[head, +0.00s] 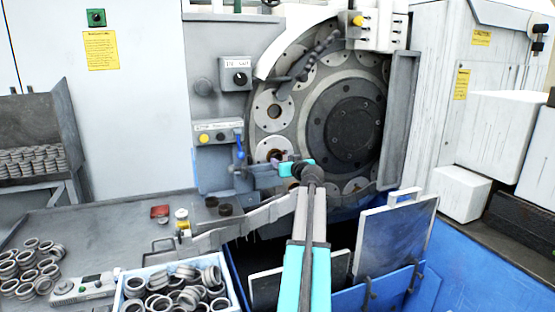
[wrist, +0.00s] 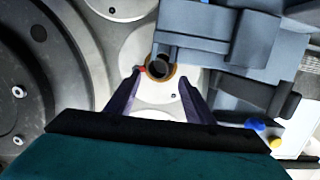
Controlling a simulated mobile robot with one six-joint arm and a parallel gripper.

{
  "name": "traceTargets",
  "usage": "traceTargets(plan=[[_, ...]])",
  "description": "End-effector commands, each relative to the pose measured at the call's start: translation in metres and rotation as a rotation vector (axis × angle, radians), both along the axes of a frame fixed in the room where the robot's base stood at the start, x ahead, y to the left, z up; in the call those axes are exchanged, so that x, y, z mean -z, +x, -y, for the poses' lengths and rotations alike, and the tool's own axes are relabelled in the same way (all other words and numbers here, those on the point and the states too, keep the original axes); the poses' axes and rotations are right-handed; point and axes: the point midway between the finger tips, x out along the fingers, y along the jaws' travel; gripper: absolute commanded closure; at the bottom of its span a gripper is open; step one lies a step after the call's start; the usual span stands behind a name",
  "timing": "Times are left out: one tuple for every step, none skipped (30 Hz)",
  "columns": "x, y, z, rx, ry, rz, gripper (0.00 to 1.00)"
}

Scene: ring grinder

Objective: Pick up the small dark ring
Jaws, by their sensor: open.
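Two small dark rings stand side by side on the grey table below the control box in the head view, a left one (head: 211,201) and a right one (head: 225,209). My gripper (head: 277,157) is up at the grinder's wheel, well above and to the right of them. In the wrist view my gripper (wrist: 160,77) is open, with its two purple fingers apart. Between and just beyond the fingertips is a brown-rimmed round opening (wrist: 178,78) in a pale disc, with a dark round part in it. I cannot tell whether that part is a loose ring.
The grinder's large wheel (head: 340,110) carries several pale discs. A grey-blue machine block (wrist: 215,35) is close to the right fingertip. A white bin (head: 125,292) of metal rings stands at the front. Loose rings (head: 28,258) lie at left.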

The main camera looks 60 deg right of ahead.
Motion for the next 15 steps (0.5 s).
traceTargets(plan=[[0.000,0.000,0.000,0.000,0.000,0.000,0.52],[0.000,0.000,0.000,0.000,0.000,0.000,0.52],[0.000,0.000,0.000,0.000,0.000,0.000,0.52],[0.000,0.000,0.000,0.000,0.000,0.000,0.52],[0.000,0.000,0.000,0.000,0.000,0.000,0.52],[0.000,0.000,0.000,0.000,0.000,0.000,0.52],[0.000,0.000,0.001,0.000,0.000,0.000,0.52],[0.000,0.001,0.001,0.000,0.000,0.000,0.52],[0.000,0.002,0.002,0.000,0.000,0.000,0.52],[0.000,0.003,0.003,0.000,0.000,0.000,0.52],[0.000,0.004,0.004,0.000,0.000,0.000,0.52],[-0.001,0.006,0.006,0.000,0.000,0.000,0.52],[0.000,0.008,0.008,-0.001,0.001,-0.001,0.52],[0.000,0.010,0.009,-0.001,0.001,-0.001,0.52],[0.000,0.013,0.012,-0.001,0.001,-0.001,0.52]])
